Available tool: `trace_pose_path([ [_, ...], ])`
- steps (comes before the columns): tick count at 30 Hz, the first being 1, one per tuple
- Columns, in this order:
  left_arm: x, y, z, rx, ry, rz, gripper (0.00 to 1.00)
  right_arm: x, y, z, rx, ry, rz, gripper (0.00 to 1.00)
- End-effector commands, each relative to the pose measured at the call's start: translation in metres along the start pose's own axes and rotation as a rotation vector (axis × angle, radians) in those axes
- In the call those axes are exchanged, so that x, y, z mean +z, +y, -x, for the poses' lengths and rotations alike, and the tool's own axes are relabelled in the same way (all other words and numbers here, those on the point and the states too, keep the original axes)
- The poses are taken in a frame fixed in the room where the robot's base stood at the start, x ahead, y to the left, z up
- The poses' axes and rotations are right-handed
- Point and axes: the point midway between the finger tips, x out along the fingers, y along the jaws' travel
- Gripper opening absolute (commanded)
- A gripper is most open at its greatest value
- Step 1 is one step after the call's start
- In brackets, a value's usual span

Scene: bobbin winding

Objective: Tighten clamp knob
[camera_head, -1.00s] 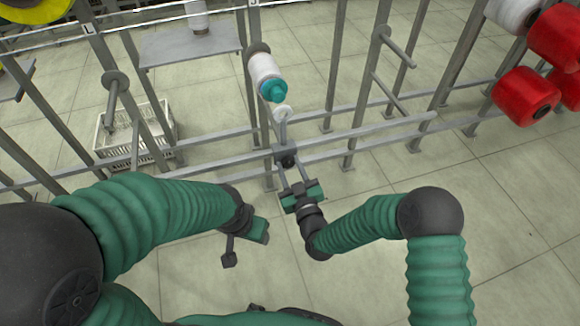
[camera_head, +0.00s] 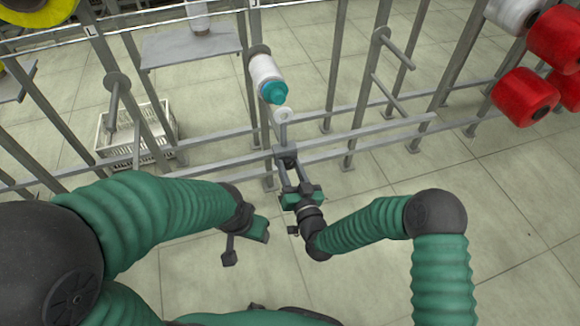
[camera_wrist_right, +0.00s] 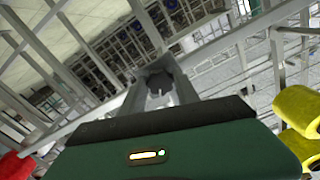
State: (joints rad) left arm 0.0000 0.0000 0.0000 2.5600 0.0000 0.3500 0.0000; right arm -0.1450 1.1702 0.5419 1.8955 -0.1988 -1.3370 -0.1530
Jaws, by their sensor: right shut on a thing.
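The clamp knob (camera_head: 286,161) is a small dark round piece on the grey rail, below the teal-and-white bobbin holder. In the right wrist view the dark knob (camera_wrist_right: 155,83) sits in the upper middle, just beyond the gripper body. My right gripper (camera_head: 288,168) reaches up to it from below, with its fingers on both sides, shut on the knob. The fingers partly hide the knob. My left gripper (camera_head: 231,257) hangs at lower centre, away from the rail, with nothing seen in it. Its finger gap is not clear.
A white bobbin with a teal end (camera_head: 267,80) sits on a spindle above the clamp. Grey frame posts and rails (camera_head: 380,134) cross the view. A white crate (camera_head: 150,135) stands on the floor at left. Red spools (camera_head: 525,95) hang at right.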

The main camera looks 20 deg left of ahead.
Motion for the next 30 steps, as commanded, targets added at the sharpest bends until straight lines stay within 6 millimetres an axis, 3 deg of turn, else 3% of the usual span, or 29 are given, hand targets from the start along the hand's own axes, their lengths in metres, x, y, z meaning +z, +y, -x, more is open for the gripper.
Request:
trace_pose_path([
  [30,-0.003,0.000,0.012,0.000,0.000,0.000,0.59,0.002,0.003,0.001,0.007,-0.002,-0.965,0.00],
])
